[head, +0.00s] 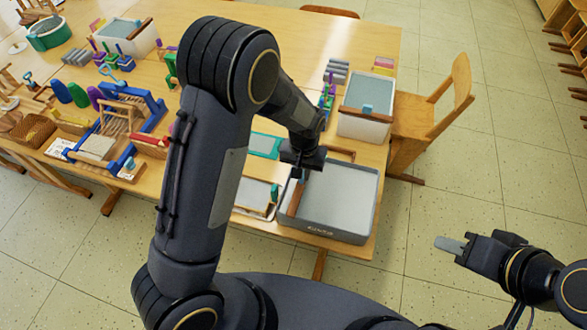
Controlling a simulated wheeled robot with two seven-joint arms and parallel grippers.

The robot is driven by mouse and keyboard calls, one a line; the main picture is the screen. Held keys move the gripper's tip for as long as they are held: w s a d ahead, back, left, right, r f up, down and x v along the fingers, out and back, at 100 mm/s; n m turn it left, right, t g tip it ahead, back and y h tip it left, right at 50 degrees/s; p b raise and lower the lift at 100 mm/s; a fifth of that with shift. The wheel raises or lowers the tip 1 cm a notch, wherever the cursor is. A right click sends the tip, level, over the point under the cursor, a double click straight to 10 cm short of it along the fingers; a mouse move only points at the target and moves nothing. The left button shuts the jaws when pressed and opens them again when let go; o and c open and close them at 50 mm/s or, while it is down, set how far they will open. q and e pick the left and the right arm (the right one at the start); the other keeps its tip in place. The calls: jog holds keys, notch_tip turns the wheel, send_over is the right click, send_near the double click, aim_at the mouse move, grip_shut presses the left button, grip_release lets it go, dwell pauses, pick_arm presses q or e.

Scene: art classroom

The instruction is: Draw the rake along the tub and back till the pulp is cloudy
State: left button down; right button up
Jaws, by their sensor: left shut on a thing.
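The grey tub (372,200) stands at the near right corner of the wooden table, filled with a flat pale grey pulp (335,198). My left gripper (300,173) reaches over the tub's back left part and is shut on the rake. The rake's brown wooden part (294,200) shows below the gripper, along the tub's left side; its upper part is hidden by the gripper. How deep it sits in the pulp I cannot tell. The pulp looks even in colour. My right gripper (450,245) is empty, off the table at right; its finger gap is not clear.
A white tub (364,126) with a grey top stands behind the grey tub. A framed tray (254,196) lies just left of it. A wooden chair (428,115) stands at the table's right side. Blue frames (150,102) and small tools crowd the table's left.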

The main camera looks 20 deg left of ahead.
pick_arm(q)
jog(key=d+b, duration=0.2)
jog(key=d, duration=1.8)
jog(key=shift+s, duration=0.35)
jog(key=c, duration=1.4)
grip_release()
jog(key=shift+d, duration=0.15)
jog(key=shift+c, duration=0.2)
notch_tip(320, 180, up, 8)
jog(key=b, duration=0.1)
